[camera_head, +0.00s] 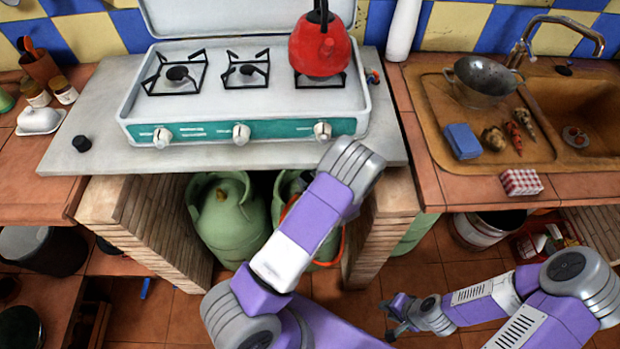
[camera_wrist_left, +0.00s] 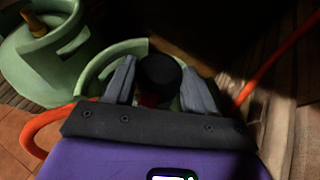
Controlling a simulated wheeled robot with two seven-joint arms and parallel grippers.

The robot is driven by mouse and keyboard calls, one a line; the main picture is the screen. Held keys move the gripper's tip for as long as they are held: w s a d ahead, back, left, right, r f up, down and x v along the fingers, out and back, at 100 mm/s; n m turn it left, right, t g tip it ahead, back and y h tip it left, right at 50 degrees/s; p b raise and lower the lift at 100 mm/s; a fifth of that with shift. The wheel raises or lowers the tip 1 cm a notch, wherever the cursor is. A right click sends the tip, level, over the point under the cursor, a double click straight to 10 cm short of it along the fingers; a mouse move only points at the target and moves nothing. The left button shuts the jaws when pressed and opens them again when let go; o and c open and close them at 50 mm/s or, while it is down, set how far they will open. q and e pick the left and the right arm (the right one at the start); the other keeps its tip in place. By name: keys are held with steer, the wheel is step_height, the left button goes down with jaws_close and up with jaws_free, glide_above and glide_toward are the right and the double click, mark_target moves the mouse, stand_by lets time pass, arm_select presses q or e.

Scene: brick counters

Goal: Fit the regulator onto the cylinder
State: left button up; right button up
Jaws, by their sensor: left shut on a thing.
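Two green gas cylinders stand under the counter: the left one (camera_head: 226,222) is in clear view, while the right one (camera_head: 283,192) is partly hidden behind my left arm. In the left wrist view, the left cylinder (camera_wrist_left: 38,65) shows a brass valve on top. My left gripper (camera_wrist_left: 161,85) is shut on the black, round-topped regulator (camera_wrist_left: 160,72), over the collar (camera_wrist_left: 112,60) of the other cylinder. The regulator hides that cylinder's valve, so I cannot tell whether they touch. My right gripper (camera_head: 389,318) is low at the right, open and empty.
An orange hose (camera_wrist_left: 268,62) runs past the gripper. Brick piers (camera_head: 160,225) flank the cylinder bay and the counter slab (camera_head: 230,157) overhangs it. A stove (camera_head: 200,110) with a red kettle (camera_head: 321,45) stands above. Tiled floor (camera_head: 440,270) lies open at the right.

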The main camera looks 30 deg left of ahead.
arm_select(q)
steer(key=shift+f, duration=1.7)
stand_by(3.4)
steer(key=o, duration=1.5)
step_height(320, 180, up, 10)
steer(key=p, duration=0.4)
